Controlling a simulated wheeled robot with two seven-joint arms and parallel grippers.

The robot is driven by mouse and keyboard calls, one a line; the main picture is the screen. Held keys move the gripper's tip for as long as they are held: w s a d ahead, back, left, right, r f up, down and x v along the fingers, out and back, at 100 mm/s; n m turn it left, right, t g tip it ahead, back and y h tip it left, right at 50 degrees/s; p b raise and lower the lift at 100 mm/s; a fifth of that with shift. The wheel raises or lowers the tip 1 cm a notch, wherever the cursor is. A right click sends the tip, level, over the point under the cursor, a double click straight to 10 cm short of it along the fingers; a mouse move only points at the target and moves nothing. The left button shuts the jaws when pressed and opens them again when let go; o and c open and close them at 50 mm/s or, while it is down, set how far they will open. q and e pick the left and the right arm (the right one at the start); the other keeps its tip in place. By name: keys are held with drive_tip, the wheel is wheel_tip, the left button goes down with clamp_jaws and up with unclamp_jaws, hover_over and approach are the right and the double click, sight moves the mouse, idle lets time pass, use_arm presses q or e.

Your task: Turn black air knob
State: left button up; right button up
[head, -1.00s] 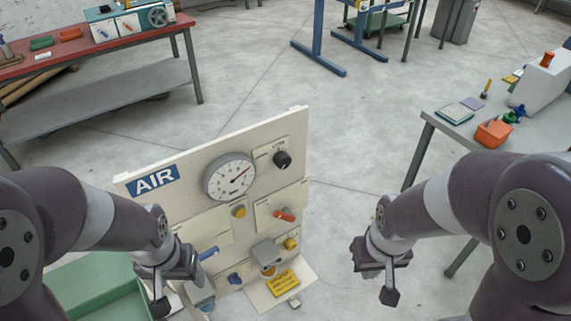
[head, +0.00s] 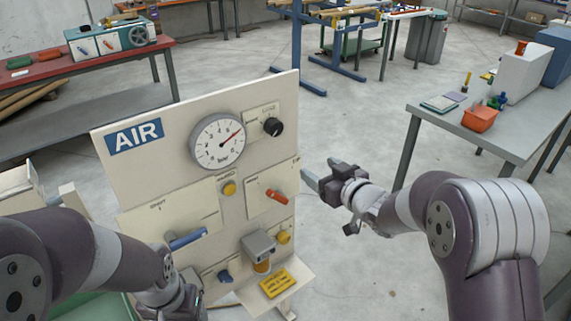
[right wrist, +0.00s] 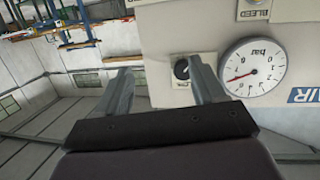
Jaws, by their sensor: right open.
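The black air knob (head: 273,127) sits at the upper right of the upright cream AIR panel (head: 115,179), right of a round pressure gauge (head: 218,142). My right gripper (head: 322,178) is off the panel's right edge, lower than the knob and apart from it. It is open and empty. In the right wrist view the knob (right wrist: 181,69) shows between the open fingers (right wrist: 160,66), close to the right finger, which partly hides its plate. My left gripper (head: 178,303) is low at the bottom edge, left of the panel's lower part; its jaws are not clear.
The panel also bears a red-orange lever (head: 277,196), a blue handle (head: 187,238), yellow knobs and a yellow sign (head: 275,283). A grey table (head: 500,141) with an orange bin (head: 479,118) stands at right. A red-topped bench (head: 60,68) stands back left.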

sight(277, 129)
wheel_tip(277, 129, up, 5)
drive_tip(key=a+n+y, duration=0.1)
drive_tip(key=a+y, duration=0.2)
drive_tip(key=shift+t, duration=0.4)
drive_tip(key=p+x, duration=0.2)
drive_tip(key=x, duration=1)
drive_tip(key=shift+w, duration=0.15)
drive_tip(key=shift+d, duration=0.1)
drive_tip(key=shift+c, duration=0.4)
drive_tip(key=c, duration=1)
